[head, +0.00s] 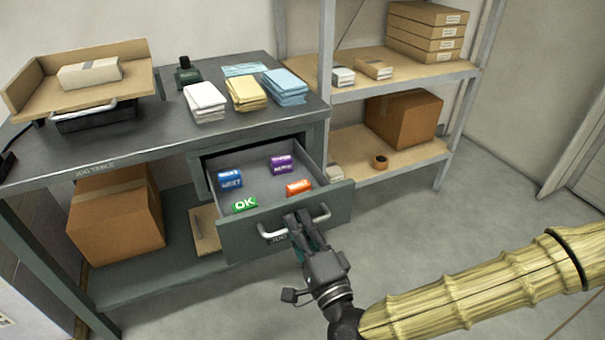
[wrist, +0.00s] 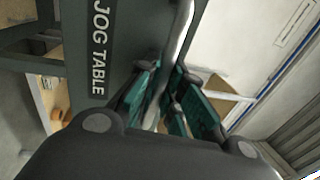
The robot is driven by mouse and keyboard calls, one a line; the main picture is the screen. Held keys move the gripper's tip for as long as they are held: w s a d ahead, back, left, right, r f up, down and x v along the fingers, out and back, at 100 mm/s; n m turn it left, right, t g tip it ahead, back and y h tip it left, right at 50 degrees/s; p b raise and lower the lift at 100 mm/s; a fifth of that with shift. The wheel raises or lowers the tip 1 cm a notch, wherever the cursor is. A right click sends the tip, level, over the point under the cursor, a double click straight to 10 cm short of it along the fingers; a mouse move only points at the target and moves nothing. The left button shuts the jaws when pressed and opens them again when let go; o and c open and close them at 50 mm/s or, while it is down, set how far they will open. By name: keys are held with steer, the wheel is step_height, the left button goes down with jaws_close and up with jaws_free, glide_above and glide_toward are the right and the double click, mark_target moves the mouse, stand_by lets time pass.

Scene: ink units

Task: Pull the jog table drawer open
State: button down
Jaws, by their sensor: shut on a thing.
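The jog table (head: 115,160) is a dark grey workbench at the left in the head view. Its drawer (head: 240,235) is pulled out, and its inside shows. A pale metal bar handle (head: 270,236) runs across the drawer front. My gripper (head: 303,222) is shut on the handle near its right part, and the fingers hide some of it. In the wrist view the teal finger pads (wrist: 165,95) close around the handle (wrist: 179,35), beside the "JOG TABLE" label (wrist: 101,50).
The drawer holds a blue block (head: 230,179), a purple block (head: 281,163), an orange block (head: 299,187) and a green "OK" block (head: 244,204). Folded stacks (head: 205,102) lie on the tabletop. A shelf rack (head: 385,95) stands close on the right. Open floor (head: 420,240) lies in front.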

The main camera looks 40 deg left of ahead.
steer(key=shift+s, duration=0.1)
steer(key=c, duration=1.5)
jaws_free()
steer(key=v, duration=0.7)
steer(key=shift+d, duration=0.2)
steer(key=shift+f, duration=0.1)
